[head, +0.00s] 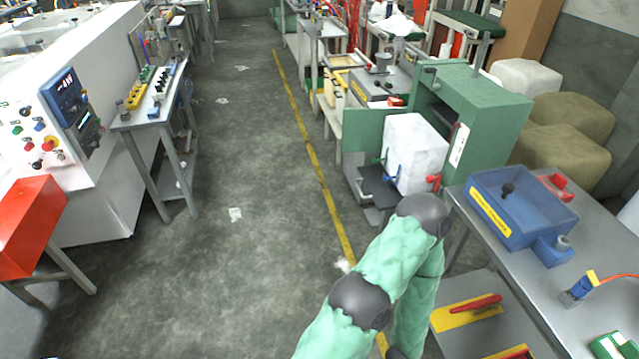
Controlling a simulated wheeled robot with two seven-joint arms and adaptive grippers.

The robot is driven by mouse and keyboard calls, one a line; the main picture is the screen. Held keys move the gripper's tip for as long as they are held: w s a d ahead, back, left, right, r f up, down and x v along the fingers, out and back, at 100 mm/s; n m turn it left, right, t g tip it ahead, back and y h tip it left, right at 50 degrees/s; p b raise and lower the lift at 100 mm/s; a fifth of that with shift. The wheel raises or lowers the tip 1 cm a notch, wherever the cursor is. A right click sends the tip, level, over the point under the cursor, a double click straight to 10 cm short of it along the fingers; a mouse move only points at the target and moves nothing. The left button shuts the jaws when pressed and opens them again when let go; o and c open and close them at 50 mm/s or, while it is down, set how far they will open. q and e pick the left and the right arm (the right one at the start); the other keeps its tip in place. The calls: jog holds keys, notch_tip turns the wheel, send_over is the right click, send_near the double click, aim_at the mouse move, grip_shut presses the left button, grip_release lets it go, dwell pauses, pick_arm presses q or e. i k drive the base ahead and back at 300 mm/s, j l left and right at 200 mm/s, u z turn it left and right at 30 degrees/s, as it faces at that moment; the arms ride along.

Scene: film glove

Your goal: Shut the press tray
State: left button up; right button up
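A green press-like machine (480,105) stands right of centre. A dark flat tray-like plate (377,184) sticks out low at its front left; I take this to be the press tray, and it looks pulled out. A large white block (416,148) stands behind the plate and hides part of the machine's inside. A blue clamp or handle (391,177) and a red one (434,182) sit at the block's lower edge. My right arm, in a green sleeve with grey joints, bends in front of the machine, its elbow near the red handle. Neither gripper shows.
A blue box (500,215) with a black knob stands on a grey table (530,280) at the right. Below are yellow boards with red handles (468,311). A white control cabinet (85,110) stands left. The floor aisle (235,190) between is mostly clear.

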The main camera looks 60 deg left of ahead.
aim_at(385, 197)
jog(key=u, duration=1.75)
jog(key=i+j+z, duration=0.5)
jog(key=i, duration=0.15)
jog(key=i+j+z, duration=0.5)
jog(key=i+j, duration=0.05)
jog(key=i, duration=0.1)
